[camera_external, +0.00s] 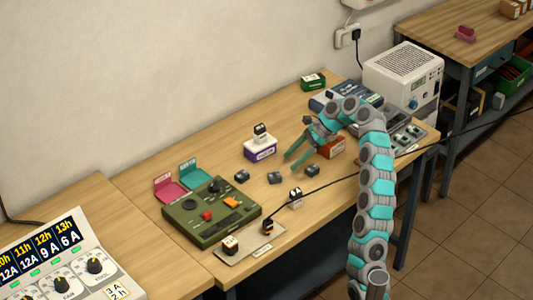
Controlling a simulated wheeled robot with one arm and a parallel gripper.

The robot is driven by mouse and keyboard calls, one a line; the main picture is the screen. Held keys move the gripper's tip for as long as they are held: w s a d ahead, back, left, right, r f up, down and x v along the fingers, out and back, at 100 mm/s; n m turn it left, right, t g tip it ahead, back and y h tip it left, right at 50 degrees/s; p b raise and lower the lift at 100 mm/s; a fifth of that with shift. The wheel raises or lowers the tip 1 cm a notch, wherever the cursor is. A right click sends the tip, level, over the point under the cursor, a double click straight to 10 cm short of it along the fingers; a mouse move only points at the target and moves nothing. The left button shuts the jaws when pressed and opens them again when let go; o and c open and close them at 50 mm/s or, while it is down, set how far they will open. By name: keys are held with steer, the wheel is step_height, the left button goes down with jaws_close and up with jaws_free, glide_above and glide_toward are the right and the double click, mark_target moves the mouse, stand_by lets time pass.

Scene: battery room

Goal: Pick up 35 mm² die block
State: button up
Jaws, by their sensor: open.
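Several small dark blocks lie on the wooden bench: a left one (242,176), a middle one (275,178) and a right one (312,170). Their markings are too small to read, so I cannot tell which is the 35 mm² die block. My gripper (291,165) has its two teal fingers spread apart with nothing between them. It points down and left, above the bench, close to the middle and right blocks. I cannot tell its exact height.
A purple-and-white box (260,152) with a black-and-white piece on top stands left of my gripper. An orange-brown box (331,148) is behind it. A green control panel (190,225) is front left. A black cable crosses the bench. A white power unit (404,75) stands at back right.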

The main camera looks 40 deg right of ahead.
mark_target(313, 168)
steer(key=shift+o, duration=1.1)
steer(key=shift+s+d+r+m+t, duration=0.25)
steer(key=shift+d+r+m+t, duration=0.25)
steer(key=shift+t, duration=0.2)
steer(key=s+d+m+t, duration=0.1)
steer(key=m+t, duration=0.1)
steer(key=s+d+m+t+h, duration=0.1)
steer(key=m+t, duration=0.1)
steer(key=s+d+r+m+t+h, duration=0.1)
steer(key=m+t, duration=0.1)
steer(key=shift+s+d+r+b, duration=0.1)
steer(key=shift+s+d+b, duration=0.1)
steer(key=shift+d+b, duration=0.2)
steer(key=s+f+m+h, duration=0.1)
steer(key=s+m+h, duration=0.1)
steer(key=s+d+f+m+t+h, duration=0.1)
steer(key=f+m+h, duration=0.1)
steer(key=s+d+f+m+t+h, duration=0.1)
steer(key=s+f+h, duration=0.1)
steer(key=shift+s+d+f+m, duration=0.1)
steer(key=shift+s+d+m, duration=0.05)
steer(key=shift+s+m, duration=0.25)
steer(key=shift+x, duration=1)
steer(key=shift+a+f+x, duration=0.1)
steer(key=shift+a+x, duration=0.1)
steer(key=shift+x, duration=1.3)
steer(key=shift+a+f+x, duration=0.15)
steer(key=shift+x, duration=1.3)
